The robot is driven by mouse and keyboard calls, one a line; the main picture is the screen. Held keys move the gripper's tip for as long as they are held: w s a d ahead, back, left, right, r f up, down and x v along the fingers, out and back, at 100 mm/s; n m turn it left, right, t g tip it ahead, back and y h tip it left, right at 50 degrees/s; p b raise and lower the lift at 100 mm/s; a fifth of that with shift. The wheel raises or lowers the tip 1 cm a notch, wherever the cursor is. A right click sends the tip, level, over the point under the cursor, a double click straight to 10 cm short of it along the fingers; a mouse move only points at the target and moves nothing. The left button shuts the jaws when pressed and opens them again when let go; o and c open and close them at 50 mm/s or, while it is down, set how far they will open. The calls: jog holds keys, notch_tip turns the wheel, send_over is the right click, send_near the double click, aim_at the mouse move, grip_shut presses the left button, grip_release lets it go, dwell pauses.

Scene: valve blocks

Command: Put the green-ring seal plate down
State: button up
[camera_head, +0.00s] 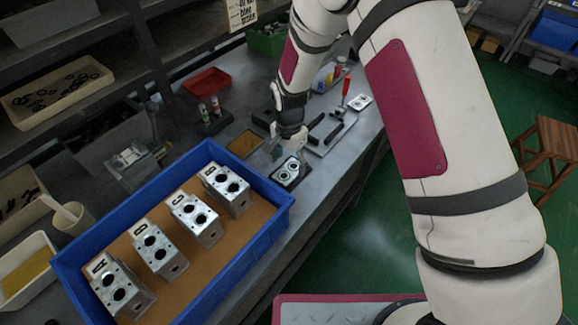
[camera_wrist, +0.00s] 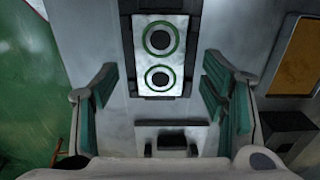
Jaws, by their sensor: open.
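The seal plate with green rings (camera_wrist: 160,58) lies flat in a dark holder (camera_wrist: 195,8) on the bench. It has two dark round holes, each ringed in green. In the head view the plate (camera_head: 288,170) sits just right of the blue tray's far corner. My gripper (camera_wrist: 160,105) is open, with one finger on each side below the plate in the wrist view, and nothing between the fingers. In the head view my gripper (camera_head: 290,150) is just behind and above the plate, partly hiding its far end. I cannot tell the exact gap.
A blue tray (camera_head: 268,190) holds several metal valve blocks lettered on top. A second plate (camera_head: 360,102), a red-handled tool (camera_head: 346,88) and black fixtures stand farther along the bench. A small cork-coloured pad (camera_head: 243,144) lies left of my gripper. The bench's right edge drops to green floor.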

notch_tip(320, 180, up, 9)
notch_tip(320, 180, up, 12)
jog(key=n+t, duration=0.1)
jog(key=n, duration=0.1)
send_over(289, 171)
jog(key=s+d, duration=0.2)
jog(key=d, duration=0.4)
jog(key=s+d+r+n+t, duration=0.1)
jog(key=s+d+r, duration=0.4)
jog(key=r, duration=0.4)
jog(key=s+d+r+n+t, duration=0.1)
jog(key=s+d+r+n, duration=0.1)
jog(key=s, duration=0.7)
jog(key=s+d+r+n+t, duration=0.2)
jog(key=s+d+r, duration=0.3)
jog(key=s+d, duration=0.2)
jog(key=shift+s+n+b, duration=0.3)
jog(key=shift+s, duration=0.7)
jog(key=shift+r, duration=0.1)
